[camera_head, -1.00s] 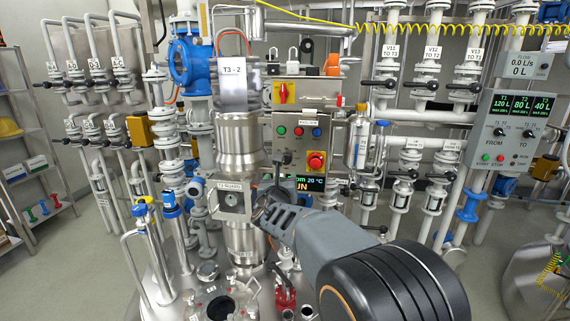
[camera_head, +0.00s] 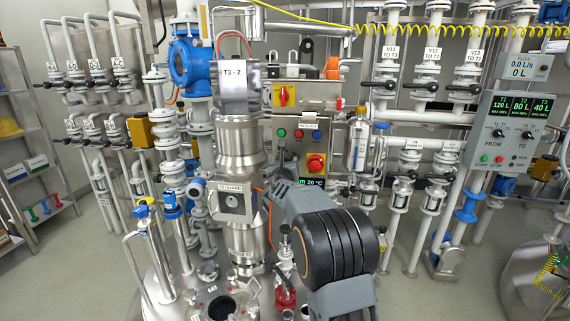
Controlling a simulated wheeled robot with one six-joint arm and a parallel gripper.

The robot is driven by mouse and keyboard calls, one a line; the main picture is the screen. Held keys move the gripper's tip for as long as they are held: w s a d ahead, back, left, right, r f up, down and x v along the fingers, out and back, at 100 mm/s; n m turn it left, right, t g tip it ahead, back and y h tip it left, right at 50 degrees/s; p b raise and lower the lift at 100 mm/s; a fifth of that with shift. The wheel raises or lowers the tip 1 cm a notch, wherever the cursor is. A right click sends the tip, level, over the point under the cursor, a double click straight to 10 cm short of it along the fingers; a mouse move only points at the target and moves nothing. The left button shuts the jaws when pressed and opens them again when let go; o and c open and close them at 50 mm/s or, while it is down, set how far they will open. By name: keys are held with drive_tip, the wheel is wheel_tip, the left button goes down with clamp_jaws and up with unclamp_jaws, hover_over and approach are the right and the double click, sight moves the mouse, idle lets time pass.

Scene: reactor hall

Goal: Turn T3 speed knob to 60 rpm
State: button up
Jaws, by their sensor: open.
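The T3 control panel (camera_head: 342,140) is a steel box right of the steel T3 column (camera_head: 240,140). It has green, red and blue buttons (camera_head: 298,133) in a row and a red emergency stop (camera_head: 316,163) on yellow. Below, a dark display (camera_head: 312,182) with green text shows "20 °C"; my arm covers its left part, so the rpm value cannot be read. My gripper (camera_head: 279,158) is open in front of the panel's lower left, left of the emergency stop. The speed knob cannot be told apart from the dark gripper parts there; contact cannot be judged.
A red switch on yellow (camera_head: 283,94) sits on the box above. A bottle-like cylinder (camera_head: 357,145) hangs close to the panel's right. The column's labelled window flange (camera_head: 235,202) is left of my arm. Pipes and valves (camera_head: 402,195) stand to the right.

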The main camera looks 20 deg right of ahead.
drive_tip(key=shift+w+d, duration=0.15)
drive_tip(key=shift+w, duration=0.05)
drive_tip(key=c, duration=0.9)
